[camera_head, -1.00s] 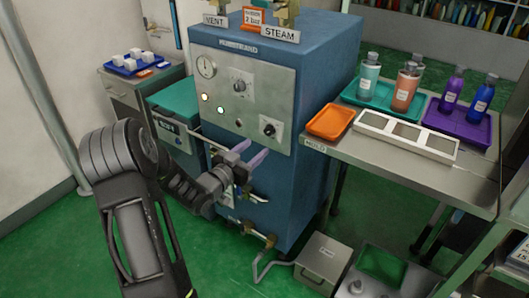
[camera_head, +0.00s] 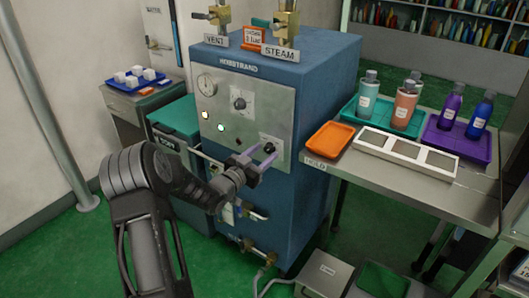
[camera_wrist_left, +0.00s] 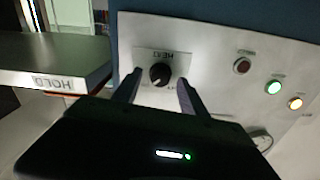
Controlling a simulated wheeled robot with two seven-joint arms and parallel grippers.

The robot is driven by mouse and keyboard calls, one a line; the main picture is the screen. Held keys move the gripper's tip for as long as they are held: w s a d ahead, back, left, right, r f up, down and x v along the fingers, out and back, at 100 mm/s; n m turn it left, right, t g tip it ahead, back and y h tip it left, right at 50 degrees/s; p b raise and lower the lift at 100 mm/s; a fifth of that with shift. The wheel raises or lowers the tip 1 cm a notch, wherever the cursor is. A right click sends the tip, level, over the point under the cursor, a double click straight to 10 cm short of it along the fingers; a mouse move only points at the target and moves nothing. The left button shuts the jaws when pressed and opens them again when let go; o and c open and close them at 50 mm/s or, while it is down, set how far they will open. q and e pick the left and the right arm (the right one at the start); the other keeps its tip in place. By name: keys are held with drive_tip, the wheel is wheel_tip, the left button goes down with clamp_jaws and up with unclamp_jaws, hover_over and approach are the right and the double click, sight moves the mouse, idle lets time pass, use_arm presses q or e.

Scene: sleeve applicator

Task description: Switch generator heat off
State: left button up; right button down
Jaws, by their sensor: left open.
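The generator (camera_head: 320,110) is a blue cabinet with a grey control panel (camera_head: 262,103). The black HEAT knob (camera_head: 269,148) is at the panel's lower right. In the left wrist view the HEAT knob (camera_wrist_left: 160,74) appears upside down on its labelled plate, with a pale pointer mark. My left gripper (camera_head: 262,155) is open in front of the panel. In the left wrist view its fingers (camera_wrist_left: 158,88) are on either side of the knob, apparently apart from it. A green lamp (camera_wrist_left: 274,88) and an amber lamp (camera_wrist_left: 295,103) are lit; a dark red lamp (camera_wrist_left: 242,66) looks unlit. My right gripper is out of view.
A steel table (camera_head: 350,172) stands right of the cabinet with an orange tray (camera_head: 330,139) and bottles. Brass valves labelled VENT (camera_head: 217,40) and STEAM (camera_head: 281,52) are on top. Pipes and valves project below the panel. A teal-lidded bin (camera_head: 178,115) stands at left.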

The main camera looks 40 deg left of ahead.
use_arm(q)
drive_tip(key=shift+w, duration=0.45)
drive_tip(key=shift+c, duration=0.3)
clamp_jaws()
